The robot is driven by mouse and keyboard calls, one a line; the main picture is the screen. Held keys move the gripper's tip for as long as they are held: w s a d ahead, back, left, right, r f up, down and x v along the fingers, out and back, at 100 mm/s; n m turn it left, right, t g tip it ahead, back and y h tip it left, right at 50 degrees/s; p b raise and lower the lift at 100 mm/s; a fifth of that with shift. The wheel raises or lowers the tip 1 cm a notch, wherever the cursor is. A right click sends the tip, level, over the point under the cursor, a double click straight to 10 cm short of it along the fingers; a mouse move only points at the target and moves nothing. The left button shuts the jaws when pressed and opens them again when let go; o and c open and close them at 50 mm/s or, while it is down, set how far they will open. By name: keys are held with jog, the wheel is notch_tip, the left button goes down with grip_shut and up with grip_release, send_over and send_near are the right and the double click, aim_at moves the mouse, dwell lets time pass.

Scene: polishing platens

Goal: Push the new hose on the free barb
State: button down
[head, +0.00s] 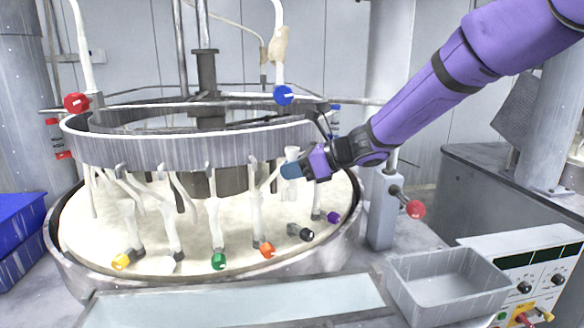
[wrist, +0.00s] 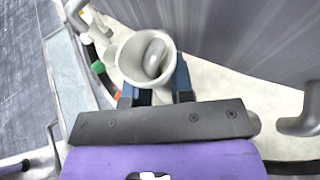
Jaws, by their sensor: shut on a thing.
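My gripper (head: 292,171) is at the right front of the ring, just below its lower edge, with blue fingertips shut on a pale hose (head: 292,154). In the wrist view the same hose (wrist: 125,62) stands between the fingers (wrist: 156,94), its wide round mouth toward the camera. A grey rounded shape (wrist: 154,56) shows within the mouth; I cannot tell whether it is a barb tip or the hose's inside. A bent grey pipe stub (wrist: 302,122) with no hose visible on it is at the right, apart from the hose. I cannot confirm which barb is free.
Several pale hoses with coloured ends, such as green (head: 219,260) and orange (head: 267,250), hang below the metal ring (head: 190,151) over the pale platen (head: 90,225). A grey bin (head: 450,280) and control panel (head: 530,275) stand front right. A red-knobbed valve (head: 415,208) is nearby.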

aim_at(296, 189)
jog(key=shift+f, duration=2.7)
jog(key=shift+f, duration=1.7)
jog(key=c, duration=0.9)
grip_release()
jog(key=v, duration=1)
jog(key=shift+s+d+r, duration=0.15)
jog(key=shift+d+r, duration=0.05)
jog(key=shift+d, duration=0.15)
